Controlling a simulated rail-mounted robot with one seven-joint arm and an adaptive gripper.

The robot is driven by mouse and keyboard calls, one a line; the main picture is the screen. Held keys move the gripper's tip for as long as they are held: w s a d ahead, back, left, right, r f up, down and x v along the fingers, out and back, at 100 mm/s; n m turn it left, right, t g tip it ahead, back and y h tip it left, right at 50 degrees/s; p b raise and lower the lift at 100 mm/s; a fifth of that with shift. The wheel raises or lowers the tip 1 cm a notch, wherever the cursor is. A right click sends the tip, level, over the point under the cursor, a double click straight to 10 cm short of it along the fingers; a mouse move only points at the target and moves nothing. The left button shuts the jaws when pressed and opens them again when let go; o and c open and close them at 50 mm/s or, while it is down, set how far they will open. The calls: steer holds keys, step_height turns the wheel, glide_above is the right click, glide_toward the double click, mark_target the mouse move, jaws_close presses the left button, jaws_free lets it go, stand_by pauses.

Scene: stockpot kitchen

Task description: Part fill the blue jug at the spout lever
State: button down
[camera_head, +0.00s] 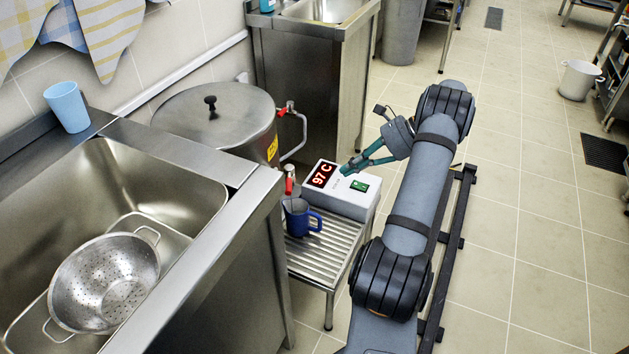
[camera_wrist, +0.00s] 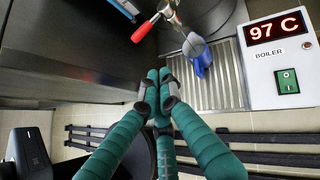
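The blue jug (camera_head: 301,219) stands upright on a slatted metal stand, below or close to the boiler spout; its inside is not clearly visible. It also shows in the wrist view (camera_wrist: 204,66), right of the spout. The red spout lever (camera_head: 289,186) is just above the jug in the head view and left of it in the wrist view (camera_wrist: 141,31). My gripper (camera_head: 346,171) is beside the white boiler box, right of the jug and apart from it. In the wrist view its teal fingers (camera_wrist: 159,78) meet at the tips with nothing between them.
The lidded boiler (camera_head: 190,122) stands behind the jug. The white box (camera_head: 340,198) reads 97 C and has a green switch. The slatted stand (camera_head: 325,262) is beside a sink counter (camera_head: 180,150) holding a colander (camera_head: 105,282) and a light-blue cup (camera_head: 67,107).

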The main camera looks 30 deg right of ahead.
mark_target(289, 181)
steer(key=w+a+r+b+x, duration=0.1)
steer(key=r+b+x, duration=0.1)
steer(key=x, duration=1)
steer(key=shift+w+a+b, duration=0.15)
steer(key=shift+a+b, duration=0.2)
steer(key=shift+a, duration=0.25)
steer(key=shift+d+f, duration=0.1)
